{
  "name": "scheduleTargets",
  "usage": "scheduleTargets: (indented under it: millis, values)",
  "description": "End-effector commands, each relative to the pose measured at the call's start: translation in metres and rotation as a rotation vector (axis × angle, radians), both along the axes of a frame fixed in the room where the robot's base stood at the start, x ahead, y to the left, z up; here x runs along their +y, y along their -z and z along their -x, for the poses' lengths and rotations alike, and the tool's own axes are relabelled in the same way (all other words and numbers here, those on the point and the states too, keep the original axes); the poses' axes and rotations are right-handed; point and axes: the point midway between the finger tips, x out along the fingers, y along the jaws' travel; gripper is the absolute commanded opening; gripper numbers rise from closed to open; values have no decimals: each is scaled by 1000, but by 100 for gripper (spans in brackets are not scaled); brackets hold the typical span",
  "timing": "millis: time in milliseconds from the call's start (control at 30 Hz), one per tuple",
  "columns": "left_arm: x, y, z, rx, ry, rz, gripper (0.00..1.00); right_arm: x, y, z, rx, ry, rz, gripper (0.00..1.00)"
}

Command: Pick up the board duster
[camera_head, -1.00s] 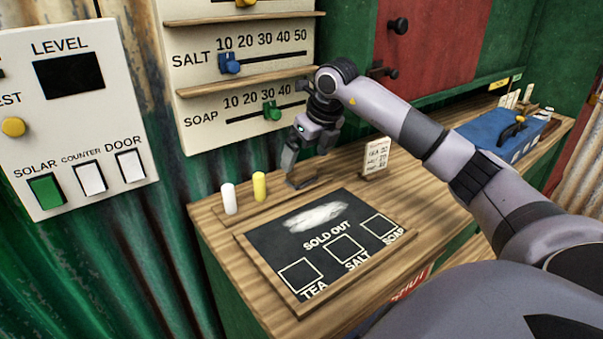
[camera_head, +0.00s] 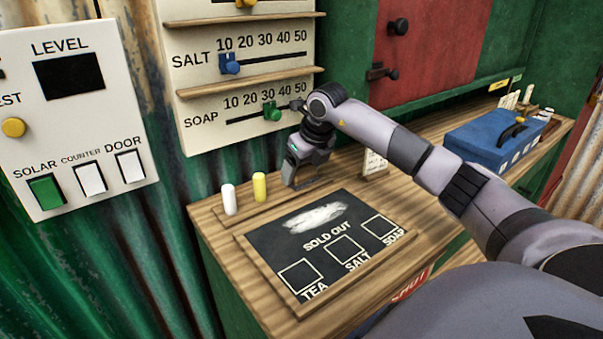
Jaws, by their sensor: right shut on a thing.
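My right gripper (camera_head: 294,178) is low over the back edge of the counter, behind the blackboard. It is shut on the board duster (camera_head: 309,184), a small dark brown piece that the fingers mostly hide. I cannot tell whether the duster is clear of the wooden ledge. My left gripper is not in view.
A white chalk (camera_head: 229,198) and a yellow chalk (camera_head: 259,187) stand upright left of the gripper. The blackboard (camera_head: 275,250) lies in front. A small price card (camera_head: 375,163) stands right of the gripper, partly behind my arm. A blue box (camera_head: 490,140) is further right.

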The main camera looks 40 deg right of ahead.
Motion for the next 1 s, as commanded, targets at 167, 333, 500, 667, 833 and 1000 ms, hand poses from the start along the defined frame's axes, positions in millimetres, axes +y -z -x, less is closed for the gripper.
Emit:
scheduleTargets:
  millis: [167,333,500,667,833,1000]
  values:
    - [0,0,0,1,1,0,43,0,-5,0,-2,0,0,43]
    - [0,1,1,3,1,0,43,0,-21,-1,-5,0,0,43]
    - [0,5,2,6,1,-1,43,-1,-34,8,0,0,3,43]
    - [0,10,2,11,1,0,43,0,-34,32,0,0,5,43]
    - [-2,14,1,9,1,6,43,1,-33,61,1,0,7,43]
    - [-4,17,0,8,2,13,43,2,-32,90,2,1,7,43]
